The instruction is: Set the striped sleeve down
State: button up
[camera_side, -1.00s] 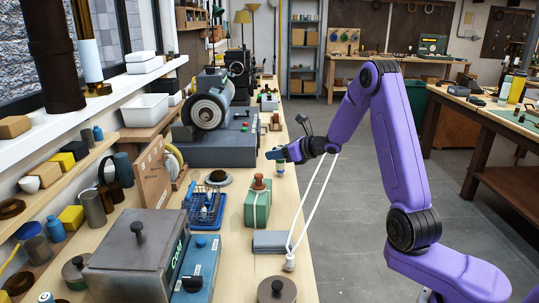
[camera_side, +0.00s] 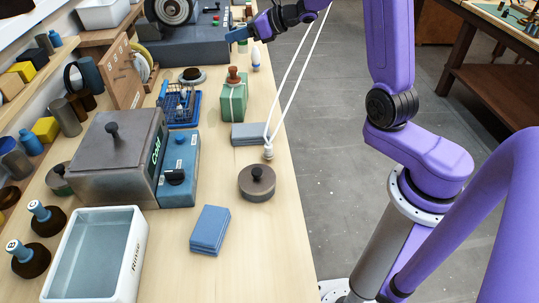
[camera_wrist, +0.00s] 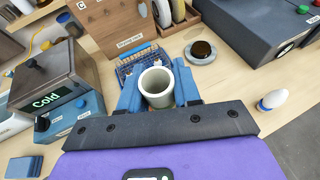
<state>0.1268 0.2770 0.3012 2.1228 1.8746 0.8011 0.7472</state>
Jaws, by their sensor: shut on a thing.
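My gripper (camera_wrist: 157,84) has its two blue fingers pressed against opposite sides of a pale grey hollow sleeve (camera_wrist: 158,99). Its round open end faces the wrist camera. No stripes can be made out on the part that shows. In the side view, my gripper (camera_side: 237,35) is at the top, over the far part of the bench; the sleeve cannot be made out there. A blue wire basket (camera_wrist: 124,70) shows just beyond the sleeve in the wrist view; the gap between them cannot be judged.
A white egg-shaped thing (camera_side: 255,59) stands near the bench's right edge. A green block (camera_side: 233,104), a lidded "Cold" box (camera_side: 105,150), a white "Rinse" tray (camera_side: 135,260) and a blue pad (camera_side: 209,230) are nearer. Bare wood lies around the pad. A white cord (camera_side: 290,85) hangs from my arm.

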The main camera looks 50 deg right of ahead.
jog(key=s+a+n+g+y, duration=0.7)
jog(key=s+a+n+g, duration=0.25)
jog(key=s+a, duration=0.9)
jog(key=s+a+n+g+h, duration=0.25)
jog(key=s+n+g, duration=0.85)
jog(key=s, duration=1.6)
jog(key=shift+y, duration=0.25)
jog(key=w+a+f, duration=0.2)
jog(key=a+f, duration=0.1)
jog(key=f, duration=0.2)
jog(key=w+a+f, duration=0.3)
jog(key=a+f, duration=0.1)
jog(key=f, duration=0.1)
jog(key=w+a+f, duration=0.3)
jog(key=a+f, duration=0.1)
jog(key=f, duration=0.1)
jog(key=shift+w+f, duration=0.15)
jog(key=shift+w, duration=0.05)
jog(key=shift+f, duration=1.4)
jog(key=shift+f, duration=0.2)
